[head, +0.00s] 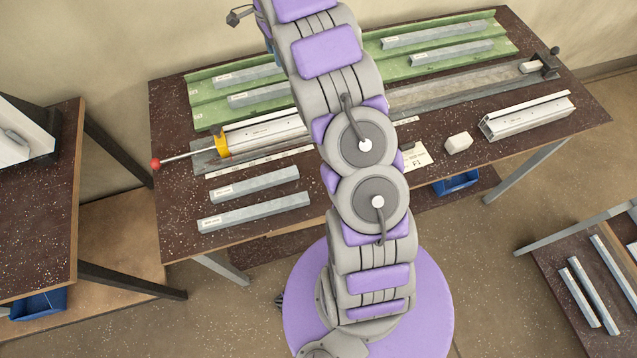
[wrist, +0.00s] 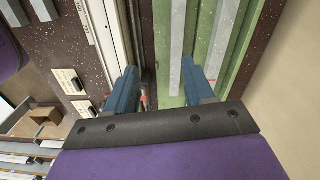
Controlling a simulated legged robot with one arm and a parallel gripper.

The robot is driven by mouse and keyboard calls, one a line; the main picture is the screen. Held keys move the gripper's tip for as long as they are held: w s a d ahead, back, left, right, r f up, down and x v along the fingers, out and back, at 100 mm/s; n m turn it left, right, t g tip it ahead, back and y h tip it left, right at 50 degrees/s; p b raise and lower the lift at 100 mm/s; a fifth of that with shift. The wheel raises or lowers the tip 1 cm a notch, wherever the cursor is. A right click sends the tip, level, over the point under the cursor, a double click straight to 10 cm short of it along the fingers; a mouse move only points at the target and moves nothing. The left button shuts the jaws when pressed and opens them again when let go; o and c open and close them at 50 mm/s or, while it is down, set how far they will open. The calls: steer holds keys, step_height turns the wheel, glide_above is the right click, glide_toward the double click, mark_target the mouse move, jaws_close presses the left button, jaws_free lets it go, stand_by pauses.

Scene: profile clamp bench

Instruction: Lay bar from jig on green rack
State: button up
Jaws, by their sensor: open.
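The green rack (head: 205,101) lies along the back of the table, with several grey bars in its grooves at left and right. In front of it is the jig (head: 455,91), a long grey plate with a yellow clamp (head: 222,144) and a red-knobbed rod. A pale bar (head: 265,132) lies in the jig beside the clamp; my arm hides the middle. My gripper (wrist: 158,76) is open in the wrist view, its blue fingers apart over the rack's near edge. A grey bar (wrist: 176,45) on the green rack (wrist: 196,35) shows beyond the gap; I see nothing gripped.
Two grey bars (head: 254,211) lie at the table's front left. A white block (head: 459,143) and a white slotted profile (head: 527,115) sit at the right. A side table (head: 40,180) stands at left, and another with bars (head: 578,290) at lower right.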

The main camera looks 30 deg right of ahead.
steer(key=s+a+r+n, duration=0.4)
steer(key=s+a+r, duration=0.15)
steer(key=s, duration=0.55)
steer(key=s+a+r+n, duration=0.5)
steer(key=s+r, duration=0.1)
steer(key=s, duration=0.4)
steer(key=s+a+f+n, duration=0.1)
steer(key=s+a+n, duration=0.2)
steer(key=s, duration=0.5)
steer(key=s+a+f+n+g, duration=0.1)
steer(key=s+n, duration=0.3)
steer(key=s, duration=0.5)
steer(key=s+a+f+n, duration=0.1)
steer(key=s+a+n, duration=0.2)
steer(key=s, duration=0.6)
steer(key=shift+a, duration=0.8)
